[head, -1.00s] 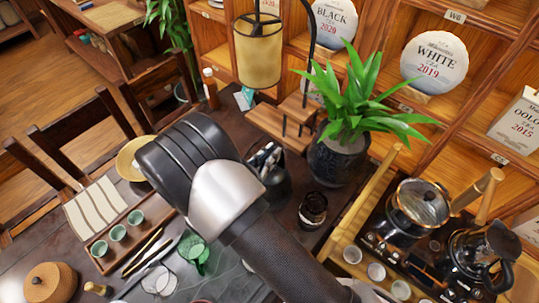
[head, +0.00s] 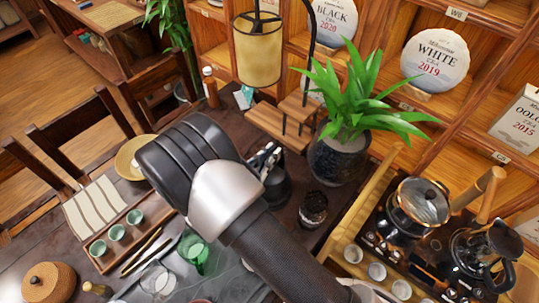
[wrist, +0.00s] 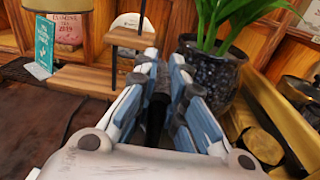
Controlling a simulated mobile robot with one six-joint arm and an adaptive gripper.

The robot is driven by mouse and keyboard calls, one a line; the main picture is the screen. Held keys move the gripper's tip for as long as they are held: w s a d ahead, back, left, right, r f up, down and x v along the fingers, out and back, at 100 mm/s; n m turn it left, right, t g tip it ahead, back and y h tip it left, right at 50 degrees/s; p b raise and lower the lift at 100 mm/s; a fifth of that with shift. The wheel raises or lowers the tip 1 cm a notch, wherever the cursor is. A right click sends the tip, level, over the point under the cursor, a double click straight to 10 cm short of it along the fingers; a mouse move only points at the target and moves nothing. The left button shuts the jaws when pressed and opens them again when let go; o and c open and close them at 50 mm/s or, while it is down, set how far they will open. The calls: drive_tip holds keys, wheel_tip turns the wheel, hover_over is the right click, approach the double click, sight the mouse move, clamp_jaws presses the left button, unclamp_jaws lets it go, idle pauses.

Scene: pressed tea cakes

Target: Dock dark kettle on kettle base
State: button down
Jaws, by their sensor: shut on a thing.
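My gripper (head: 268,160) is over the middle of the dark table, partly hidden behind my own arm. In the wrist view its two pale-blue fingers (wrist: 160,95) are shut on a narrow dark part (wrist: 157,112), which looks like a handle. In the head view a dark rounded body (head: 275,188) shows just below the fingers, likely the dark kettle; most of it is hidden. I cannot tell whether it touches the table. No bare kettle base can be made out with certainty.
A potted plant (head: 338,160) stands close right of my gripper, with a small dark jar (head: 313,208) in front. At right, a tray holds a lidded glass pot (head: 418,207), a glass kettle (head: 482,252) and cups. A lamp (head: 257,50) stands behind; green glassware (head: 197,255) lies at left.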

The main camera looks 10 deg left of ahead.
drive_tip(key=shift+f, duration=0.15)
drive_tip(key=c, duration=2)
unclamp_jaws()
drive_tip(key=shift+o, duration=0.4)
drive_tip(key=shift+s+f, duration=0.1)
drive_tip(key=shift+f, duration=0.05)
drive_tip(key=v, duration=1.1)
